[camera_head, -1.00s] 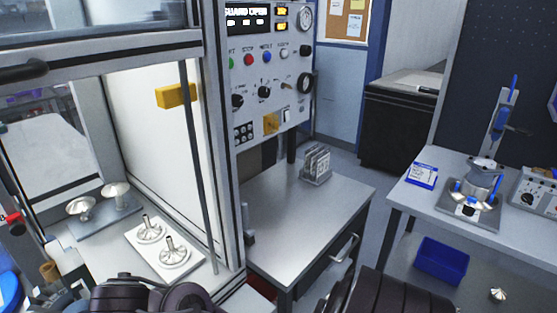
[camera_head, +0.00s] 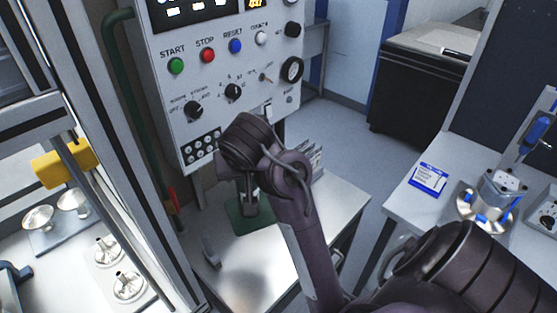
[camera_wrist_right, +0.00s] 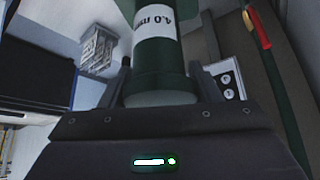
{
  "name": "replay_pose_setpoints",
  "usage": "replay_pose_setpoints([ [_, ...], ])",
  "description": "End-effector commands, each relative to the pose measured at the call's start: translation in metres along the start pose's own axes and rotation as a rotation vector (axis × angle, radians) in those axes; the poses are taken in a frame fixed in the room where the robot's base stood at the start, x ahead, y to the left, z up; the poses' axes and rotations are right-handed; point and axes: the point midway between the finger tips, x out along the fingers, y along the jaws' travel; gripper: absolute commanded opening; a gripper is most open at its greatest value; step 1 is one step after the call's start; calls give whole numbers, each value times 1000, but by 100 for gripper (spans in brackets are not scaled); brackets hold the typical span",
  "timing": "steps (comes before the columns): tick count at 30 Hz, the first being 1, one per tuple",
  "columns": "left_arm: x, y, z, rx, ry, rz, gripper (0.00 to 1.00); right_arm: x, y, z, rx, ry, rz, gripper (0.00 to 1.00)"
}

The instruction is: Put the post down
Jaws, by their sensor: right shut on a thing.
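The post is a dark green cylinder with a white band that reads "4.0 m…", partly cut off; it fills the upper middle of the right wrist view (camera_wrist_right: 160,70). My right gripper (camera_head: 249,193) is shut on it, with a finger on each side. In the head view the post's wide green base (camera_head: 246,219) shows below the gripper, over the grey metal side table (camera_head: 235,271). I cannot tell whether the base touches the tabletop. My arm and wrist hide most of the post there. My left gripper is not in view.
The control panel (camera_head: 215,75) stands just behind the gripper. A rack of grey plates (camera_head: 316,158) sits at the table's back, partly behind my arm. The guarded machine frame (camera_head: 110,160) is at left.

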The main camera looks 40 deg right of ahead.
Motion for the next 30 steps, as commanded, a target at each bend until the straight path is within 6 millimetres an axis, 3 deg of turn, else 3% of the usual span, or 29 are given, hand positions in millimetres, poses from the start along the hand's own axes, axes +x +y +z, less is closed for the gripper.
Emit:
replay_pose_setpoints([
  [2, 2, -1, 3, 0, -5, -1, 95, 1, 2, -1, 1, 0, -2, 0],
  [7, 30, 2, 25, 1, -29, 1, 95, 28, 2, 16, 2, -1, -4, 0],
  [12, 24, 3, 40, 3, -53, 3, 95, 57, 4, 35, -4, -4, 5, 0],
  [21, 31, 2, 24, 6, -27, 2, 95, 114, 4, 71, -5, 1, 3, 0],
  [30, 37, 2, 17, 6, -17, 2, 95, 137, 3, 86, 0, 2, 0, 0],
])
